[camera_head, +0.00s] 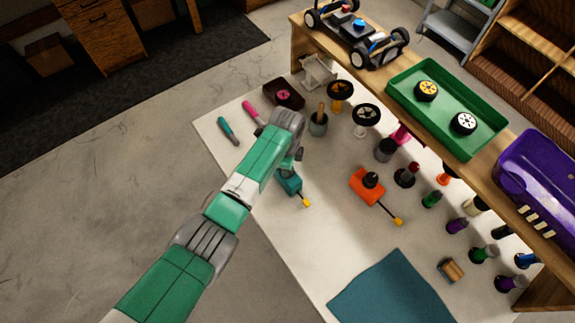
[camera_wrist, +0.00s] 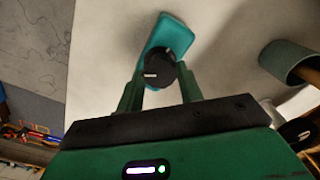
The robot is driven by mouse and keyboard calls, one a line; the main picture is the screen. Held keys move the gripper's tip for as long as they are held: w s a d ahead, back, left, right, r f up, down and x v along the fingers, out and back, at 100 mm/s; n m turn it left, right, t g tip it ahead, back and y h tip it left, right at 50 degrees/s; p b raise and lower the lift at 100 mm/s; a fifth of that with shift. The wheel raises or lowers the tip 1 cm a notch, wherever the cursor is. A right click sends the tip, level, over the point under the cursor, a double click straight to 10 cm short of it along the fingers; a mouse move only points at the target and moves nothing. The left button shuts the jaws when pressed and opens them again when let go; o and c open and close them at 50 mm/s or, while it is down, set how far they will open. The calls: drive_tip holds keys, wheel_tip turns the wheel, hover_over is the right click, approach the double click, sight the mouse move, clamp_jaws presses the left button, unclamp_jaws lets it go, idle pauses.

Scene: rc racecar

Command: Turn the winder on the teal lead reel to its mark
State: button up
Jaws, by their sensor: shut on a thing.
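The teal lead reel (camera_head: 289,183) lies on the white table top, its yellow-tipped lead (camera_head: 307,203) toward the lower right. In the wrist view the teal reel (camera_wrist: 172,34) shows its black round winder (camera_wrist: 160,67) with a white line on its top, pointing left. My gripper (camera_wrist: 159,74) has one finger on each side of the winder and is shut on it. In the head view my gripper (camera_head: 290,165) hides the winder and part of the reel.
An orange reel (camera_head: 367,188) with a dark knob lies to the right. A grey cup (camera_head: 318,125) with a wooden handle stands close behind my gripper. Screwdriver-like tools (camera_head: 228,130) lie at the left. Several small bottles stand at the right. A blue mat (camera_head: 390,292) lies in front.

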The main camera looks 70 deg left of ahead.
drive_tip(key=shift+r+n+p, duration=0.1)
drive_tip(key=shift+n+p, duration=0.25)
drive_tip(key=shift+n, duration=1.45)
drive_tip(key=n, duration=0.2)
drive_tip(key=shift+n+p, duration=0.3)
drive_tip(key=shift+p, duration=0.05)
drive_tip(key=shift+n, duration=0.4)
drive_tip(key=n, duration=0.3)
drive_tip(key=shift+n, duration=0.4)
